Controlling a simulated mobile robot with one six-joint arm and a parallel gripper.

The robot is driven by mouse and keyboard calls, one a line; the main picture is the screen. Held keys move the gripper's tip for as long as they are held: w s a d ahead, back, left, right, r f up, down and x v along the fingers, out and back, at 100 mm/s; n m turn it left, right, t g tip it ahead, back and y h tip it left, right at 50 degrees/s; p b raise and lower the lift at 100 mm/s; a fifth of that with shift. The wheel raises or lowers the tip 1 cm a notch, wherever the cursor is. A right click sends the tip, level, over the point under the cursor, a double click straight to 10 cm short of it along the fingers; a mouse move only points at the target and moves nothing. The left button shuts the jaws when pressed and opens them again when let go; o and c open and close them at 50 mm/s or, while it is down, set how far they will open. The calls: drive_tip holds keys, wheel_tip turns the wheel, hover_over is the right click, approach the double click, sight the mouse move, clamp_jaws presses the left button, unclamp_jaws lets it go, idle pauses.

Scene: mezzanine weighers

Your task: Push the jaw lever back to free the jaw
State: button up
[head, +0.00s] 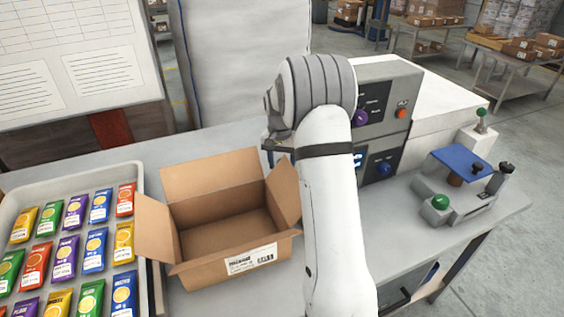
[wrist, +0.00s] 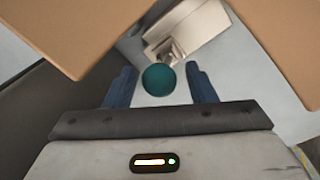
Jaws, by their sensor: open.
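A teal ball knob (wrist: 159,80), likely the jaw lever's end, shows in the wrist view between the two blue fingers of my gripper (wrist: 161,70). The fingers are apart, one on each side of the knob. I cannot tell whether they touch it or how far below them it lies. A pale beige block (wrist: 190,32) with a small clamp-like part (wrist: 164,50) sits just beyond the knob. In the head view my gripper (head: 272,150) is mostly hidden behind my arm, above the back of the open carton, and the knob and jaw are hidden.
An open cardboard carton (head: 240,265) stands left of my arm; its flaps flank the wrist view. A tray (head: 138,180) of colourful packets lies at the left. A grey control box (head: 390,140) stands behind.

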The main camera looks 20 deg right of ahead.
clamp_jaws()
idle(0.6)
